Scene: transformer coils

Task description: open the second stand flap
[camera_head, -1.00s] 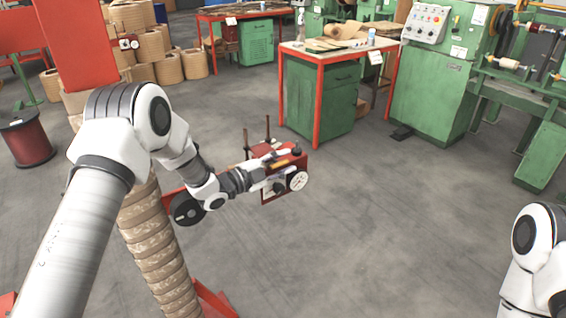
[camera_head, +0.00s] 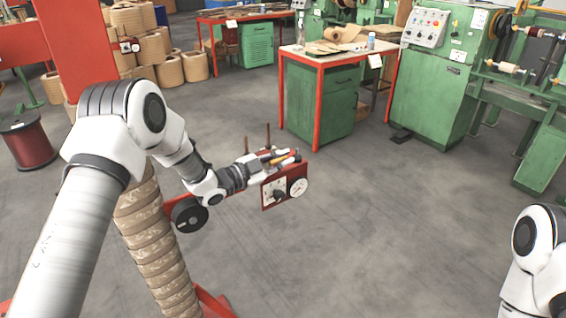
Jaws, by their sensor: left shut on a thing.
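The red head of the stand (camera_head: 270,200) shows right of centre, with a dial and a white round wheel (camera_head: 298,187) on its front face. Two thin upright rods (camera_head: 267,135) rise behind it. My left gripper (camera_head: 268,165) reaches the top of this head from the left and is shut on a part there, which I take for the stand flap. My right gripper is outside the view.
A tall brown ribbed coil (camera_head: 153,235) stands beside my left arm. A red-legged table (camera_head: 323,57) with a green cabinet stands behind the head. Green machines (camera_head: 440,105) fill the right back. A dark reel (camera_head: 27,140) stands at left. The floor at centre right is clear.

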